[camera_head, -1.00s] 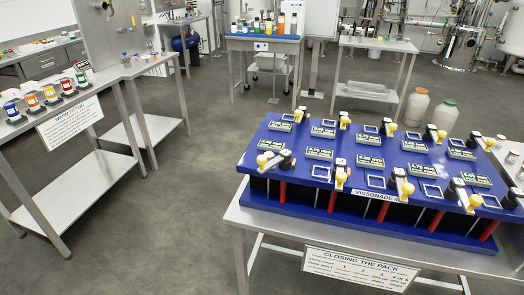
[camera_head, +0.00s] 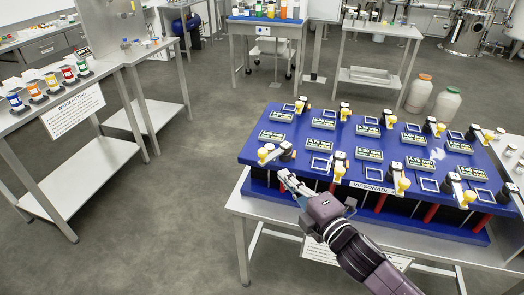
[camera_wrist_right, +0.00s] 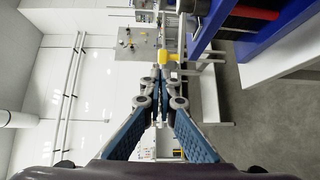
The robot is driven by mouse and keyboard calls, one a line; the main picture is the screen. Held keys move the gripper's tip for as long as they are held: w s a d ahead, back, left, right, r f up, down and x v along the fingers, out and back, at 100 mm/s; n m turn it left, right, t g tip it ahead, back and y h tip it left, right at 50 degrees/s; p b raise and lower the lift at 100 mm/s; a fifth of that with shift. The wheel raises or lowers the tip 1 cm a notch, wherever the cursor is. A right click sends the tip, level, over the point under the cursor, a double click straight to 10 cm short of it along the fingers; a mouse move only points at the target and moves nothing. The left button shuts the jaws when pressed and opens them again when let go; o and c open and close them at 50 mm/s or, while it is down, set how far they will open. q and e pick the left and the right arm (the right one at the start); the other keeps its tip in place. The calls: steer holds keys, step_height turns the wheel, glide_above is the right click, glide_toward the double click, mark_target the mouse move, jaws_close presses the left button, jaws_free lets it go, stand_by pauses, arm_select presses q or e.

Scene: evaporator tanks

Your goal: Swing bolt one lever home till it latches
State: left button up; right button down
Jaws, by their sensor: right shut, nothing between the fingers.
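The blue pack (camera_head: 300,180) stands on a steel table, with yellow-ended levers on black mounts along its front and back edges. The lever at the front left corner (camera_head: 266,154) has its yellow end to the left of its black mount (camera_head: 286,150). I cannot read which lever is bolt one. My right gripper (camera_head: 284,178) is shut and empty, just in front of and below this corner lever, apparently apart from it. In the right wrist view the fingertips (camera_wrist_right: 160,76) meet, and a yellow lever end (camera_wrist_right: 168,56) shows just beyond them. My left gripper is out of view.
More levers, such as one at the front middle (camera_head: 338,168), stand to the right. A sign on the table front (camera_head: 318,252) is partly hidden by my right arm. Open floor lies left of the table (camera_head: 238,205), toward the bench (camera_head: 90,165).

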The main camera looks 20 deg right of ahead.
mark_target(264, 154)
steer(key=p+x, duration=0.2)
steer(key=x, duration=1)
steer(key=shift+r+p, duration=0.1)
steer(key=shift+p, duration=0.2)
steer(key=shift+w+a, duration=0.1)
steer(key=shift+w, duration=0.6)
steer(key=shift+w+a+f+m+h, duration=0.2)
steer(key=shift+m+h, duration=0.1)
steer(key=shift+h, duration=0.1)
steer(key=shift+w+a+f+m+h+b, duration=0.15)
steer(key=shift+w+m+h+b, duration=0.25)
steer(key=shift+h+b, duration=0.2)
steer(key=shift+w+a+r+m+h+b, duration=0.15)
steer(key=shift+w+m+h+b, duration=0.2)
steer(key=shift+h+b, duration=0.25)
steer(key=shift+m+h, duration=0.55)
steer(key=shift+h, duration=0.25)
steer(key=shift+w+r+b, duration=0.1)
steer(key=shift+w+b, duration=0.5)
steer(key=shift+w, duration=1.85)
steer(key=shift+r, duration=0.1)
